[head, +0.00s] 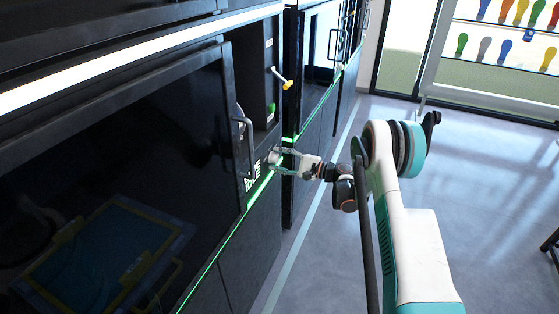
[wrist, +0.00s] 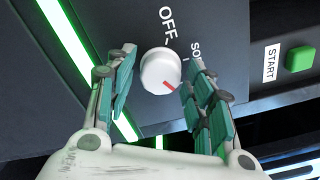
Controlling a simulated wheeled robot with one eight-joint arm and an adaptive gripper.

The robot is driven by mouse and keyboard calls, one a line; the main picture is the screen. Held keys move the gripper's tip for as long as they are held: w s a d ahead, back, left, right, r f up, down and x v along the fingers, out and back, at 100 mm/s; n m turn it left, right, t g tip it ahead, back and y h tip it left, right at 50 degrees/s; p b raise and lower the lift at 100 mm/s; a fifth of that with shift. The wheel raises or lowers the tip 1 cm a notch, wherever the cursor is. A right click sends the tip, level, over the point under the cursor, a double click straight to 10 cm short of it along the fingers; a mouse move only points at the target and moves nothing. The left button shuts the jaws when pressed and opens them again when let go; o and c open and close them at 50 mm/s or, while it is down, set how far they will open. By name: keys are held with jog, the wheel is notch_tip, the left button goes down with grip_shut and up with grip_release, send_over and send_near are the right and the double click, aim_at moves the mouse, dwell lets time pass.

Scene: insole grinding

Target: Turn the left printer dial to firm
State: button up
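The printer dial (wrist: 160,71) is a round white knob on the dark panel, with a red mark pointing to the lower right in the wrist view. The word OFF and part of a label starting "SO" are printed beside it; no "firm" label is readable. My gripper (wrist: 160,85) has its teal-padded fingers spread, one on each side of the dial, with a gap on the left and the right finger close to the knob. In the head view my gripper (head: 283,156) is at the printer's front panel, and the dial is small there.
A green START button (wrist: 300,59) is right of the dial. A green light strip (wrist: 75,50) runs along the left. In the head view, a door handle (head: 246,148) and a yellow-tipped lever (head: 288,85) stick out near my gripper. The floor (head: 320,250) is clear.

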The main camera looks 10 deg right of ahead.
dwell(0.3)
jog(key=v, duration=1.2)
